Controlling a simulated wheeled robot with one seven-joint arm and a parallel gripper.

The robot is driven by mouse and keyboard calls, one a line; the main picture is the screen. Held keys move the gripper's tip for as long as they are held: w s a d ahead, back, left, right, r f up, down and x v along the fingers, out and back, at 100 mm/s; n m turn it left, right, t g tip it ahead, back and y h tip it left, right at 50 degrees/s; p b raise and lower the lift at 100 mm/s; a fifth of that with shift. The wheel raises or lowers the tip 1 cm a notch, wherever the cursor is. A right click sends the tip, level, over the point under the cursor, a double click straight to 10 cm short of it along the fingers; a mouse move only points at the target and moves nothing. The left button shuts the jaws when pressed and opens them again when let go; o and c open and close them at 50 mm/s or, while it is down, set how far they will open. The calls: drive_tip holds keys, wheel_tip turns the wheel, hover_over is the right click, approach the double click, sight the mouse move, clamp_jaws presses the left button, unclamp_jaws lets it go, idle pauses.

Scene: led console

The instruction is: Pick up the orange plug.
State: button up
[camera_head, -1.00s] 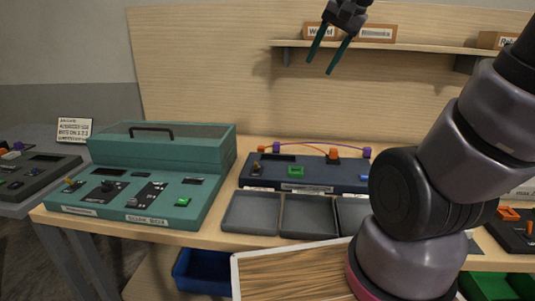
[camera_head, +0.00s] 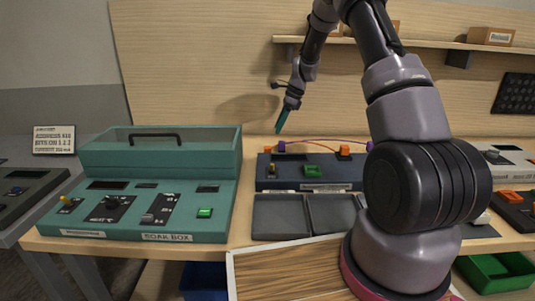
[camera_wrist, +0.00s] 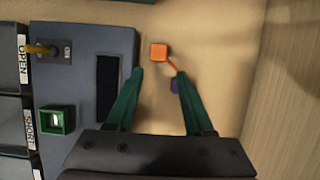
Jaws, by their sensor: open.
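An orange plug (camera_wrist: 158,51) is on the tan tabletop just off the console's edge in the wrist view, ahead of and roughly between my fingertips. An orange cable runs from it toward my right finger. A purple plug (camera_wrist: 175,87) is partly hidden by that finger. In the head view the orange plug (camera_head: 267,149) shows at the back left of the dark blue console (camera_head: 312,186), beside a purple plug (camera_head: 281,147). My gripper (camera_head: 279,130) is above them, fingers pointing down. In the wrist view my gripper (camera_wrist: 159,73) is open and empty.
Another orange plug (camera_head: 345,151) and purple plug (camera_head: 370,146) are at the console's right. A green soak box (camera_head: 150,209) stands left, with its lid (camera_head: 160,151) and handle. Grey trays (camera_head: 280,217) lie in front. A shelf (camera_head: 440,43) runs along the back wall.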

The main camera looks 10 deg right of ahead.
sight(268, 147)
drive_tip(key=x, duration=0.6)
drive_tip(key=shift+d, duration=0.1)
drive_tip(key=shift+a+x, duration=0.15)
drive_tip(key=shift+x, duration=1.2)
drive_tip(key=shift+a+x, duration=0.1)
drive_tip(key=shift+x, duration=1.3)
drive_tip(key=shift+s+r, duration=0.1)
drive_tip(key=shift+s, duration=0.05)
drive_tip(key=shift+c, duration=0.3)
clamp_jaws()
